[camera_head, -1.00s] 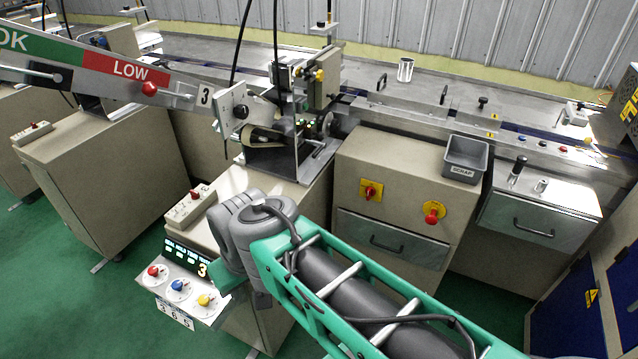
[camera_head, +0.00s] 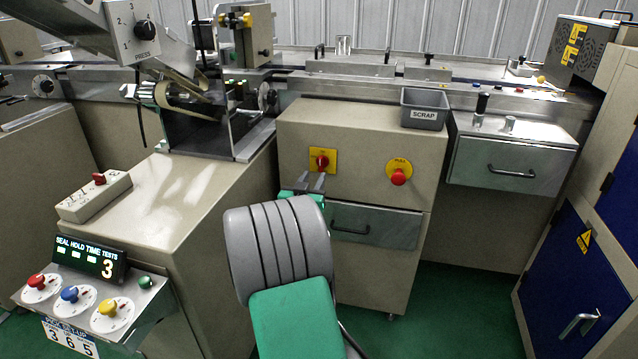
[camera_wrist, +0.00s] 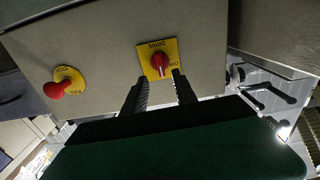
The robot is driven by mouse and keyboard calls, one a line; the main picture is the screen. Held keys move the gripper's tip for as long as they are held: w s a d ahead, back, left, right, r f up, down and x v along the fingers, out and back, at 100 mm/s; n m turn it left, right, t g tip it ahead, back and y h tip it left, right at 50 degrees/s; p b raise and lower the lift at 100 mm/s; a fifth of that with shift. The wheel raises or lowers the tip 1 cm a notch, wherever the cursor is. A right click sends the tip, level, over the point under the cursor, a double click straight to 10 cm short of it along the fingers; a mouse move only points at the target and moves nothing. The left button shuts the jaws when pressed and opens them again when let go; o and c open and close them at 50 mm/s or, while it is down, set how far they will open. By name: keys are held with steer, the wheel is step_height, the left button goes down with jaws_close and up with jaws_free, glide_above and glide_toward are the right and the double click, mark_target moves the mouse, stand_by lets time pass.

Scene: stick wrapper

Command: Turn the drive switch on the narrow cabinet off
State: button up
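The narrow cabinet (camera_head: 350,130) is beige and stands at the centre of the head view. The drive switch is a red rotary knob (camera_head: 321,162) on a yellow plate on its upper left front. In the wrist view the drive switch (camera_wrist: 160,61) shows upside down, its plate marked DRIVE. My gripper (camera_head: 308,183) is just below the switch in the head view. In the wrist view its two dark fingers (camera_wrist: 160,82) are apart, with the switch beyond and between their tips. Nothing is held, and contact with the knob cannot be told.
A red PULL knob (camera_head: 398,177) on a yellow disc is right of the switch; it also shows in the wrist view (camera_wrist: 55,90). A drawer (camera_head: 375,229) is below. A grey SCRAP bin (camera_head: 424,108) sits on top. A dial console (camera_head: 97,300) stands at lower left.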

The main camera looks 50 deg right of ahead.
mark_target(320, 164)
steer(key=x, duration=0.7)
steer(key=shift+r, duration=0.15)
steer(key=shift+a, duration=0.1)
jaws_close()
